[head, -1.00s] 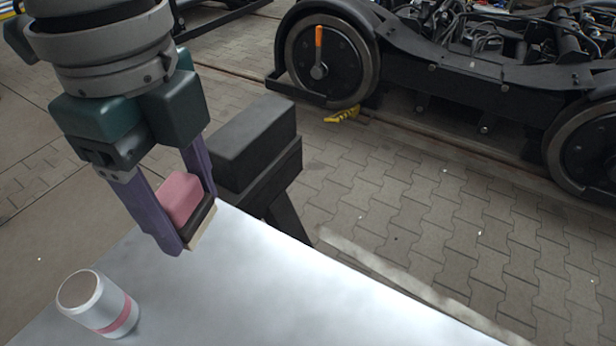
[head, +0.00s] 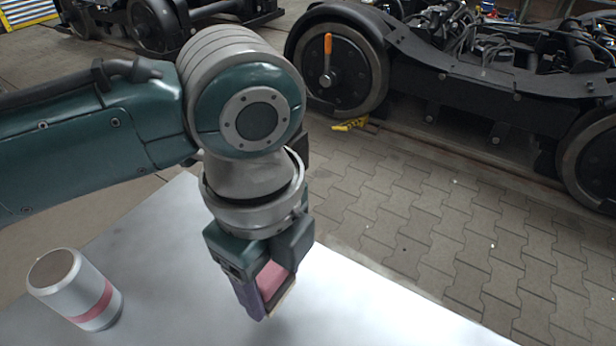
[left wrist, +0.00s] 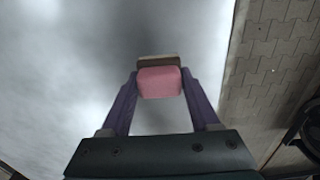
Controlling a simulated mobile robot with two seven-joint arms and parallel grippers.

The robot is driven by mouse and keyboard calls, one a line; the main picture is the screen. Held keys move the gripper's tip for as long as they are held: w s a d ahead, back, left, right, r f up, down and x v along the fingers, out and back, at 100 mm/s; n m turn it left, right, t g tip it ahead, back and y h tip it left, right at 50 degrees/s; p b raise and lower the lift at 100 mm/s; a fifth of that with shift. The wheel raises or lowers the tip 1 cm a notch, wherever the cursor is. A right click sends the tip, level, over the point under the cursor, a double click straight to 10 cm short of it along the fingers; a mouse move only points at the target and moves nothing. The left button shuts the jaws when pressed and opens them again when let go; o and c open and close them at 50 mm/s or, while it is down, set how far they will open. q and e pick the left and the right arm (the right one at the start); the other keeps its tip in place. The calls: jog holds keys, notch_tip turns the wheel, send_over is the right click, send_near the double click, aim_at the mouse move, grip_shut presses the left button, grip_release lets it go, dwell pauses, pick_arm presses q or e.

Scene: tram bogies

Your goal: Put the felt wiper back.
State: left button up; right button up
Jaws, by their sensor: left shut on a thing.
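The felt wiper has a pink block, a dark band and a pale felt strip. In the head view the wiper (head: 271,279) is partly hidden by my left gripper (head: 268,300). My left gripper is shut on the wiper, with its purple fingers on either side of the pink block. In the left wrist view the wiper (left wrist: 160,83) sits between the fingertips of the same gripper (left wrist: 160,88), its pale strip facing away. It is over the light table top; I cannot tell whether it touches. My right gripper is not in view.
A silver can with a pink band (head: 76,289) stands on the table (head: 160,250) at the left. The table's right edge borders the paved floor (head: 430,220). A black bogie (head: 480,90) with wheels stands behind, with a yellow wedge (head: 350,124) by one wheel.

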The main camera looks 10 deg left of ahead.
aim_at(275, 298)
pick_arm(q)
jog(key=shift+f+b, duration=0.65)
jog(key=shift+f, duration=1.5)
